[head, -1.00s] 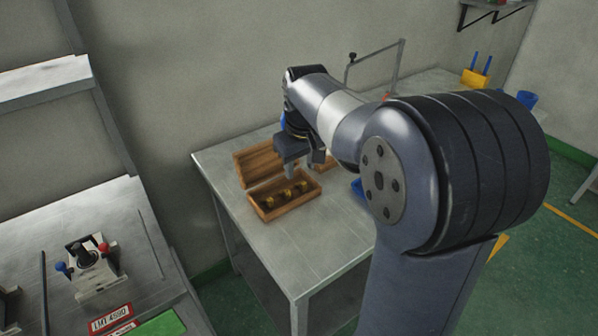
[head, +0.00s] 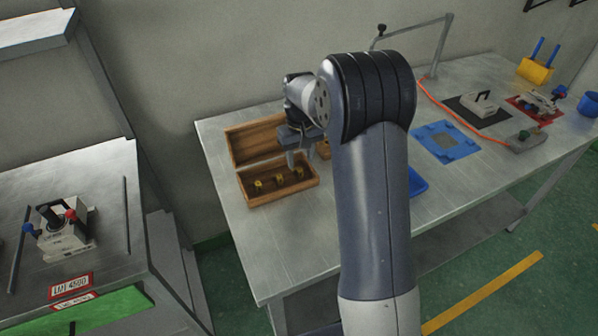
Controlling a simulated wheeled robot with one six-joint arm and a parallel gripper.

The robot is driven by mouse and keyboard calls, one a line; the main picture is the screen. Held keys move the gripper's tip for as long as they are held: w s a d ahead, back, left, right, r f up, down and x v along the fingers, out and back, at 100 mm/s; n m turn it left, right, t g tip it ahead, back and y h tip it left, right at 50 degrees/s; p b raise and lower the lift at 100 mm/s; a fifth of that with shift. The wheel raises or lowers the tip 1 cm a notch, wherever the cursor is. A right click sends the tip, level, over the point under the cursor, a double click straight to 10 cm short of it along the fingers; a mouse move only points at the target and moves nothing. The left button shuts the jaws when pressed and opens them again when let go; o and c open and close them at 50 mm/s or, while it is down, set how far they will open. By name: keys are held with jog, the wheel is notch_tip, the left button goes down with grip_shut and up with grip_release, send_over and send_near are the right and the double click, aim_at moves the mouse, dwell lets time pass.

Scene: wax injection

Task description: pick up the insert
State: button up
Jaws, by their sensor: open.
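Several small brass-coloured inserts (head: 279,178) stand in a row inside an open wooden box (head: 290,196) on the grey metal table. The box lid (head: 252,139) is tipped back behind it. My gripper (head: 298,163) points down over the right part of the box, with its fingers apart and nothing seen between them. Its fingertips are close above the inserts, near the right one; whether they surround it I cannot tell. My arm hides the table just right of the box.
A blue tray (head: 416,182) lies right of my arm. Farther right are a blue mat (head: 446,142), an orange cord, a dark mat (head: 478,111) and a yellow holder (head: 535,70). The bench at left carries a clamp fixture (head: 62,232). The table's front left is clear.

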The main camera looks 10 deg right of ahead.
aim_at(300, 171)
jog(key=shift+f+p, duration=0.55)
jog(key=shift+f, duration=2.2)
jog(key=shift+c, duration=0.5)
grip_shut()
